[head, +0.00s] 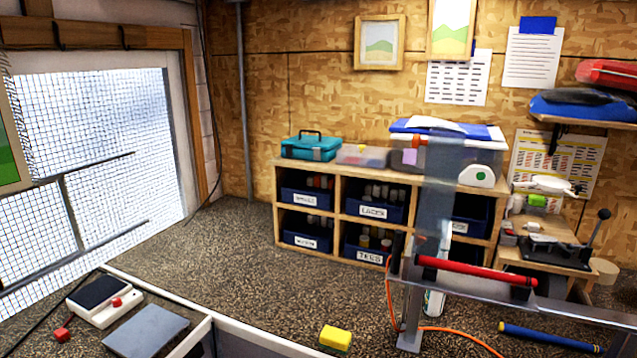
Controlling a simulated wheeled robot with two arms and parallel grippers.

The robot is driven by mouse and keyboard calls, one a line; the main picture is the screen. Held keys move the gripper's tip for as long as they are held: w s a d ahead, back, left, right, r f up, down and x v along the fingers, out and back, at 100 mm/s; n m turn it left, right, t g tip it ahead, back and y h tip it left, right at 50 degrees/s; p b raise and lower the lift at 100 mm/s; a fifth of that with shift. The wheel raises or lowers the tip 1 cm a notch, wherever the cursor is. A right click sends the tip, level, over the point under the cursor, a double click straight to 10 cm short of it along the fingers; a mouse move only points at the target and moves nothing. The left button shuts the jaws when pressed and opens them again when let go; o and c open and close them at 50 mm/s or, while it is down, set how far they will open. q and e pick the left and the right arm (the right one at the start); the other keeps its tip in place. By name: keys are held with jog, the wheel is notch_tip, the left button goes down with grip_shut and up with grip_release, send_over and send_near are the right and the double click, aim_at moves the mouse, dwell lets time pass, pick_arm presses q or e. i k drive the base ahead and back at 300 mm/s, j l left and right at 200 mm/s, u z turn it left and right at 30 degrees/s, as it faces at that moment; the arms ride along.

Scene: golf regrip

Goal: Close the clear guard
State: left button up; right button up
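The clear guard (437,190) looks like a bluish see-through panel. It stands upright, raised above the left part of a metal bench fixture (567,307). Its lower edge is near a red grip (475,270) that lies along the fixture. The exact hinge line is hard to make out. Neither of my grippers shows in the head view.
A wooden cubby shelf (335,203) with blue bins stands behind the guard. A white canister (434,302) and an orange hose (465,329) are by the fixture. A blue grip (548,336) and a yellow block (335,338) lie in front. A small machine (570,245) stands right.

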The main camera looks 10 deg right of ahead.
aim_at(417, 141)
jog(key=z, duration=1.25)
jog(key=j+z, duration=0.15)
jog(key=j, duration=0.7)
jog(key=k+j+z, duration=0.15)
jog(key=j, duration=0.65)
jog(key=i+j, duration=0.05)
